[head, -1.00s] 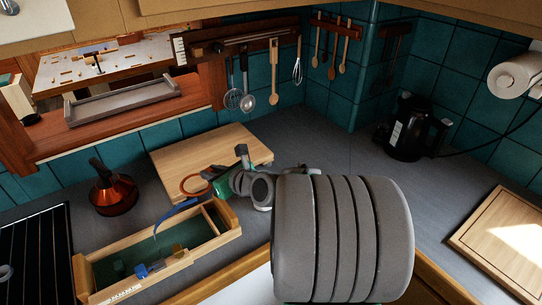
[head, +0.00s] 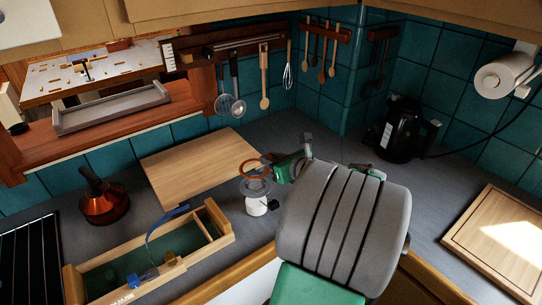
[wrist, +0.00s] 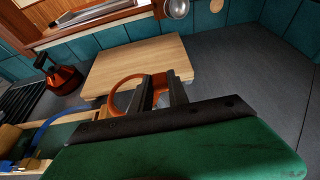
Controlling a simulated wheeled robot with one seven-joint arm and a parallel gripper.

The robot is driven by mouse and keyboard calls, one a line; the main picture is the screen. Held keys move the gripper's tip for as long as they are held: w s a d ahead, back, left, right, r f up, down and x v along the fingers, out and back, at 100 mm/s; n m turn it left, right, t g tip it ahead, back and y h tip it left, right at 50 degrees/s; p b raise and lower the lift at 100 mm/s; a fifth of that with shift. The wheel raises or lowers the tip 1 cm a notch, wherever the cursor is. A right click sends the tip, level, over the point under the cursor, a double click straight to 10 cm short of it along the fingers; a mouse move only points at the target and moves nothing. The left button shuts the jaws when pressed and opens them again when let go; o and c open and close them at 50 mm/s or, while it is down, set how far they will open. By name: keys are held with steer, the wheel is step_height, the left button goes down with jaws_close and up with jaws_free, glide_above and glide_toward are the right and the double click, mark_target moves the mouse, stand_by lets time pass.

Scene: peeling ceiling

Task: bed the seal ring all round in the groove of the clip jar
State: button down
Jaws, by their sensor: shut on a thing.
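The orange seal ring (head: 243,173) is held at its right side by my gripper (head: 270,163). In the wrist view the ring (wrist: 112,92) stands out to the left of the two dark fingers of my gripper (wrist: 162,92), which are shut on its edge. The clip jar (head: 256,206), pale with a grey glassy rim, stands on the counter near its front edge. In the head view the ring appears just above the jar's mouth; I cannot tell whether they touch. The groove is too small to make out, and the jar is mostly hidden in the wrist view.
A wooden tray (head: 75,284) with a blue curved strip (head: 150,238) and small blocks lies left of the jar. A cutting board (head: 195,165) lies behind. An orange-brown kettle (head: 103,204) stands at left, a black kettle (head: 400,130) at back right. Counter behind my arm is clear.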

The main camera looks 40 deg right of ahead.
steer(key=shift+f+b, duration=1)
steer(key=shift+f, duration=1.8)
steer(key=shift+f, duration=0.35)
